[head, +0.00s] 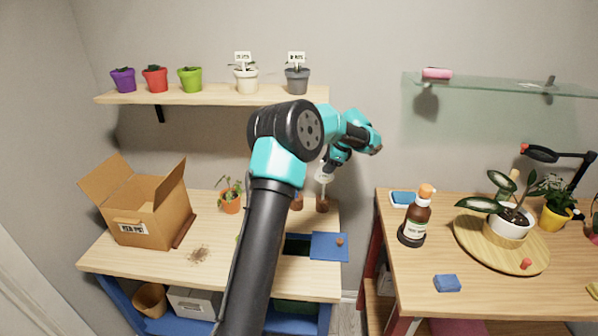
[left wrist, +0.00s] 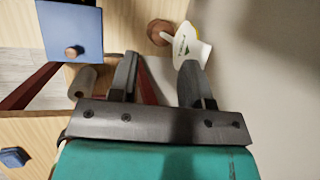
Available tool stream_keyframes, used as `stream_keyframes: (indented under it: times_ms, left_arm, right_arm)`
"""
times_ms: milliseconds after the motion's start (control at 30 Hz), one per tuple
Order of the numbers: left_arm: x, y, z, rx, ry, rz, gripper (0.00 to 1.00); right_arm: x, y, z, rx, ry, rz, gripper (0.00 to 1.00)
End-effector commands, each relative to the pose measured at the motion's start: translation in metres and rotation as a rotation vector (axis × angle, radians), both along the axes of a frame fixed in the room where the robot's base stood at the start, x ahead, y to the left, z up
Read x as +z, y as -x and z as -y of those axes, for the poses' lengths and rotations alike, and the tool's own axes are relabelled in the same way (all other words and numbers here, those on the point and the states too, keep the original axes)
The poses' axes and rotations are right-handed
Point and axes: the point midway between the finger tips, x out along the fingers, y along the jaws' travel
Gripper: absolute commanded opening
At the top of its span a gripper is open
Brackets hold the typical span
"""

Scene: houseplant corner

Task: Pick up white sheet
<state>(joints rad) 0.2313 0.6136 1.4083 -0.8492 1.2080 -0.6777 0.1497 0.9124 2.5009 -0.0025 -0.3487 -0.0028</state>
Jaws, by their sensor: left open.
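A white piece (head: 324,177) shows at the back of the left table, above a brown round base (head: 322,205). In the left wrist view the white piece (left wrist: 188,44) looks like a sheet with dark green print and a little yellow at its edge. A brown wooden round (left wrist: 159,32) is beside it. My left gripper (head: 332,164) is at the top of the white piece in the head view. In the left wrist view its jaws (left wrist: 156,72) are open and empty, with the white piece past the right finger. Contact cannot be told. My right gripper is out of view.
A cardboard box (head: 140,215) and a potted plant (head: 231,198) stand left on the table. A blue panel (head: 329,246) with a knob lies at its front. A shelf of pots (head: 210,95) hangs above. A brown bottle (head: 417,217) stands on the right table, past a gap.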

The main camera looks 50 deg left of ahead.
Motion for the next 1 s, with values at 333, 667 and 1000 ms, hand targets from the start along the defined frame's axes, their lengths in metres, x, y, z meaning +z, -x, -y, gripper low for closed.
stream_keyframes:
  times_ms: [333,667,1000]
  left_arm:
    - [0.000,0.014,-0.048,0.004,0.000,0.001,0.44]
    - [-0.001,0.026,-0.096,0.002,0.000,0.000,0.44]
    - [0.000,0.028,-0.101,0.000,0.001,0.001,0.44]
  right_arm:
    - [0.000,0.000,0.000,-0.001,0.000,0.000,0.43]
    - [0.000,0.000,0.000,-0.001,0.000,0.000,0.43]
    - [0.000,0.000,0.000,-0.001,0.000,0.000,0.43]
